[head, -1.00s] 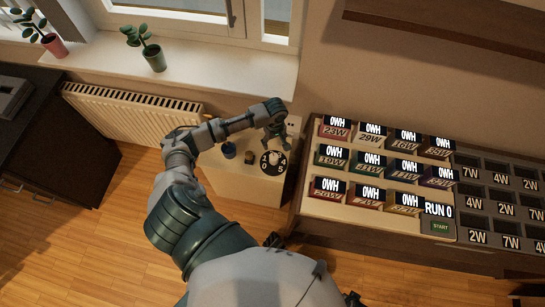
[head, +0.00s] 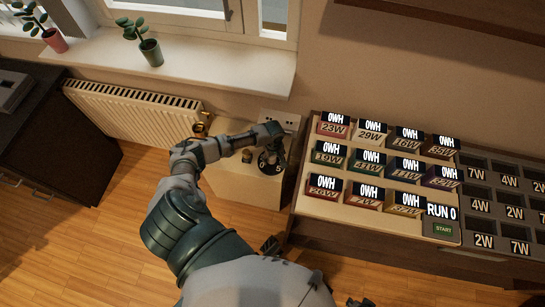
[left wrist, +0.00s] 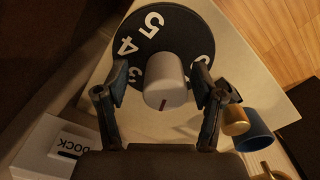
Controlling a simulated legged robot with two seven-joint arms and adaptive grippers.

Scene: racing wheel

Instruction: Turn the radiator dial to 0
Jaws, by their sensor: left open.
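The dial is a black disc (left wrist: 150,30) with white numbers; 5 and 4 read clearly in the left wrist view, others are partly covered. Its pale round knob (left wrist: 167,80) has a dark red mark toward the bottom of that view. In the head view the dial (head: 279,169) lies on a beige cabinet, partly hidden by my left gripper (head: 271,156). In the left wrist view my left gripper (left wrist: 160,84) is open, one finger on each side of the knob, with gaps visible.
A brass cylinder (left wrist: 236,120) and a blue cylinder (left wrist: 258,132) stand beside the dial, close to one finger. A pale block marked DOCK (left wrist: 62,150) is on the other side. The radiator (head: 130,115) is left of the beige cabinet (head: 245,190); a panel of numbered blocks (head: 310,195) is right.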

